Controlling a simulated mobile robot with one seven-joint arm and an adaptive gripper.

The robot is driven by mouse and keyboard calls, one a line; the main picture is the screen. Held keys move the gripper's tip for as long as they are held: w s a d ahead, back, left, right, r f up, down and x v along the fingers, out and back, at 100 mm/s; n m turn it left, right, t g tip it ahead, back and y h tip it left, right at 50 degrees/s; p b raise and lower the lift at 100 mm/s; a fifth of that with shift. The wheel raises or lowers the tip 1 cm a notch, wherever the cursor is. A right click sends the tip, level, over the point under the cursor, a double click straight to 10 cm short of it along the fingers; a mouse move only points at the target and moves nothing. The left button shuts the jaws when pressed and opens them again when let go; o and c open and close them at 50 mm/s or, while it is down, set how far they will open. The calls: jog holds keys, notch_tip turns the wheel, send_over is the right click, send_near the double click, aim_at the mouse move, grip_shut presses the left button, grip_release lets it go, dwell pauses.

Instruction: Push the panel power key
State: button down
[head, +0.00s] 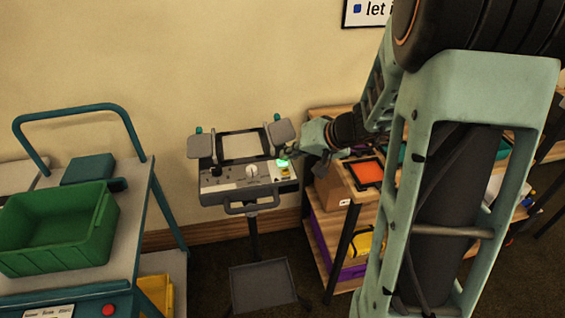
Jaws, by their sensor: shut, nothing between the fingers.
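The control panel (228,185) is a grey box on a stand in the middle of the head view, with a pale knob (252,171) on its face. A green-lit key (283,163) glows near the panel's right end, with a small yellow part (285,171) just below it. My gripper (287,155) is shut and empty at the panel's right end, right by the lit key. I cannot tell whether the fingertips touch the key. A light screen or sheet (241,146) stands behind the knob, between two grey pads.
A teal cart with a green bin (60,228) stands at left. A wooden shelf (335,190) with an orange-faced tablet (367,173) and boxes stands close on the panel's right. The panel's handle (252,206) sticks out in front. The wall is behind.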

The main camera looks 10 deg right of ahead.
aim_at(288, 164)
jog(key=shift+f, duration=0.15)
dwell(0.4)
jog(key=shift+a+r, duration=0.1)
jog(key=shift+r, duration=0.3)
jog(key=shift+r+p, duration=1.1)
jog(key=shift+r, duration=1.85)
